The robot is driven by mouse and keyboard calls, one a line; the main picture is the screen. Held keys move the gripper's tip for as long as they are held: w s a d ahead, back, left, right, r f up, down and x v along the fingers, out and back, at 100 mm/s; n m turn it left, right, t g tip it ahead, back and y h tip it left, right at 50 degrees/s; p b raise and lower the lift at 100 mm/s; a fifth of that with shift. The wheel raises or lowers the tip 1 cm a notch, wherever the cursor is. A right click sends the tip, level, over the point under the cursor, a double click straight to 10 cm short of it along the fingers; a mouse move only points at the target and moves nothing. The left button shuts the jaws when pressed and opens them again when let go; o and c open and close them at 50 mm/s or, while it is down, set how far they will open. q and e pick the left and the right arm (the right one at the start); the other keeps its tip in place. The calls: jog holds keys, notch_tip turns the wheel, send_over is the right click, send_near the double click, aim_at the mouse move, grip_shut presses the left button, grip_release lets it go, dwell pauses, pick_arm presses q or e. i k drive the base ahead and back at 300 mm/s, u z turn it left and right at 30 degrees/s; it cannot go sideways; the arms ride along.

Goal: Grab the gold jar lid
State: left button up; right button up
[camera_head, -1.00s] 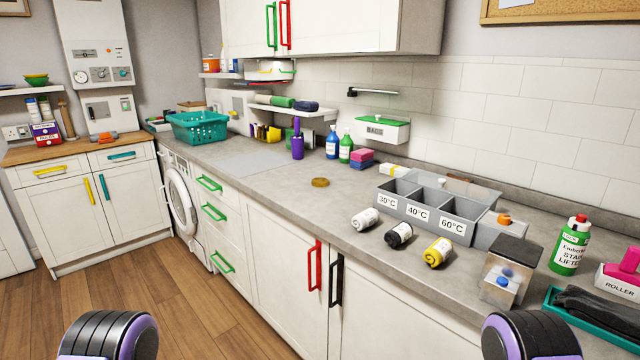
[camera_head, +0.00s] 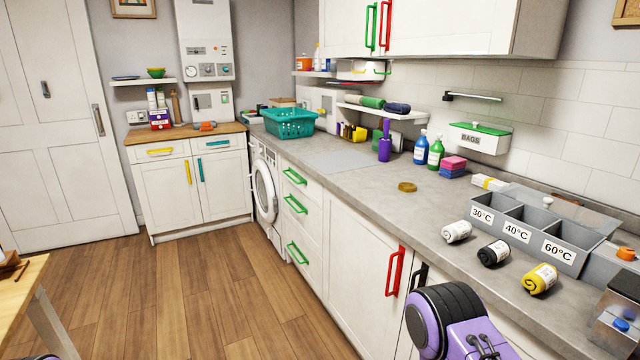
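The gold jar lid (camera_head: 407,186) lies flat on the grey worktop, left of the sorting box and in front of the purple brush holder. Nothing covers it. A purple and black part of my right arm shows at the bottom right, in front of the cupboards, well short of the lid. A small dark part of my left arm shows at the bottom left corner. Neither gripper's fingers are in view.
Three rolled cloths (camera_head: 494,252) lie before the grey divided box (camera_head: 519,233). Blue and green bottles (camera_head: 421,147) and pink and blue sponges (camera_head: 453,166) stand behind the lid. A teal basket (camera_head: 290,124) stands farther left. The worktop around the lid is clear. A wooden table (camera_head: 22,292) edges in at left.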

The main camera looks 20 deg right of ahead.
aim_at(406, 187)
jog(key=u, duration=0.45)
jog(key=i, duration=2.5)
jog(key=z, duration=1.65)
